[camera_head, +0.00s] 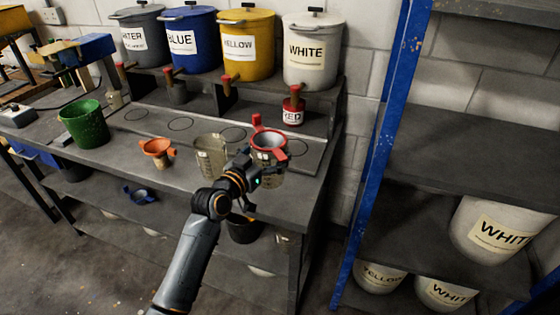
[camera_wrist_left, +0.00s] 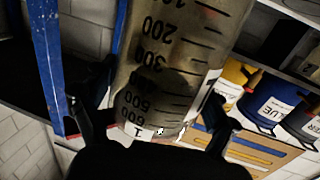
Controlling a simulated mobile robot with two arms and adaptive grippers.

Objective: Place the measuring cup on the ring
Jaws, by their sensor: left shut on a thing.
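My left gripper (camera_head: 256,164) is shut on a clear measuring cup (camera_head: 273,181) above the right end of the bench. In the left wrist view the cup (camera_wrist_left: 185,55) fills the middle, with black graduations, between the two fingers (camera_wrist_left: 155,122). A red ring-shaped piece with tabs (camera_head: 268,140) shows at the cup's top; whether it is fixed there I cannot tell. Thin dark rings are drawn on the back strip of the bench, one below the blue tank (camera_head: 181,124) and one below the yellow tank (camera_head: 233,134). The area below the white tank is partly hidden. My right gripper is out of view.
Another clear measuring cup (camera_head: 211,157) stands left of my gripper. An orange funnel (camera_head: 157,148) and a green bucket (camera_head: 84,124) stand farther left. A small red can (camera_head: 292,112) is under the white tank (camera_head: 313,55). A blue-posted shelf (camera_head: 385,130) rises at right.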

